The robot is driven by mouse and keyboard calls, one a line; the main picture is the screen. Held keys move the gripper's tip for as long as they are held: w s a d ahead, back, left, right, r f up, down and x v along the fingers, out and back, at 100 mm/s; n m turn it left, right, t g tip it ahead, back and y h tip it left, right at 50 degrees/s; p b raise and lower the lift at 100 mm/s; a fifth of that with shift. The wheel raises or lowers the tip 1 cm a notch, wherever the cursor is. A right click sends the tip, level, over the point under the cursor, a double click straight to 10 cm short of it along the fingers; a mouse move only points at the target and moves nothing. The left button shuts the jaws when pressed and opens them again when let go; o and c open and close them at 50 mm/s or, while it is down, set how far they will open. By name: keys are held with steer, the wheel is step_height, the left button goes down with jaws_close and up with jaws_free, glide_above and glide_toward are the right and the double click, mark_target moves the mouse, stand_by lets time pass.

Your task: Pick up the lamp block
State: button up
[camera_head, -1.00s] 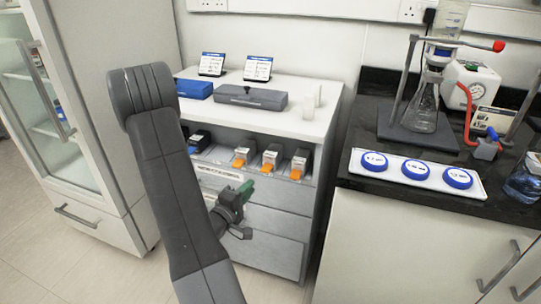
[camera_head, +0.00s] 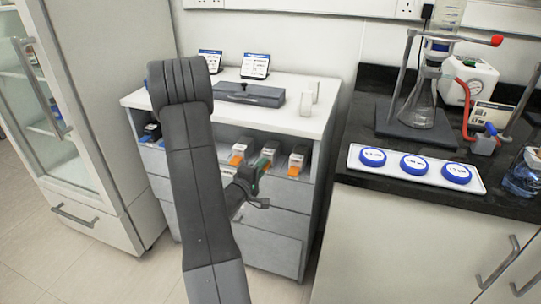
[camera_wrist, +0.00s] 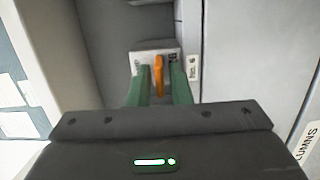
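Several white-and-grey blocks with orange front tabs stand in the cabinet's open shelf. The left one (camera_head: 240,153) and the right one (camera_head: 297,161) show clearly; my gripper (camera_head: 262,165) partly covers the middle one (camera_head: 270,150). Their labels are too small to read, so I cannot tell by name which is the lamp block. In the wrist view, a block (camera_wrist: 145,56) with an upright orange tab (camera_wrist: 159,74) lies straight ahead. My gripper's green fingers (camera_wrist: 160,92) stand apart, one on each side of the tab, with gaps showing. How deep they reach is unclear.
The shelf's walls and the white cabinet top (camera_head: 312,122) close in around my gripper. A grey box (camera_head: 250,94) and two tablets stand on top. A dark bench with a tray of blue discs (camera_head: 414,167) stands at the right; a glass-door cabinet (camera_head: 75,130) at the left.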

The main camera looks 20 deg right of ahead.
jaws_close()
steer(key=shift+r, duration=0.1)
